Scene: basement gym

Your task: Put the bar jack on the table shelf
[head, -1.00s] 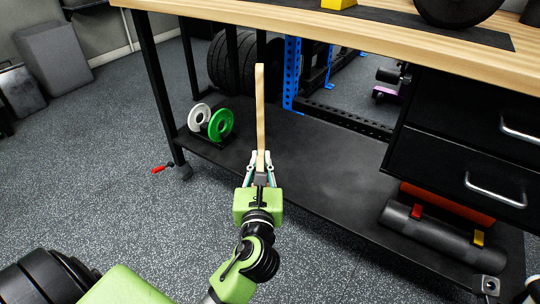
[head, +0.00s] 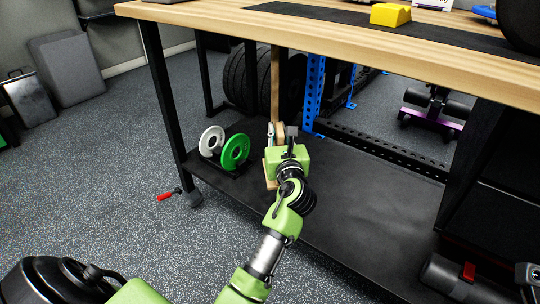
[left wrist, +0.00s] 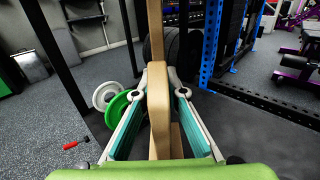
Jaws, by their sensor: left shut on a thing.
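The bar jack (head: 275,85) is a light wooden piece with a tall upright post and a wider foot low down. My left gripper (head: 280,132) is shut on it, and in the left wrist view the wood (left wrist: 158,105) stands between the two fingers (left wrist: 157,90). The table shelf (head: 330,215) is the black lower board under the wooden table top. The jack is upright under the table top, over the shelf; I cannot tell whether its foot touches the shelf. The gripper and arm hide part of it.
A white plate (head: 212,140) and a green plate (head: 236,152) stand on the shelf left of the jack. A black drawer unit (head: 495,190) and a dark roller (head: 450,278) are at the right. The shelf's middle is clear. The wooden table top (head: 350,42) overhangs.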

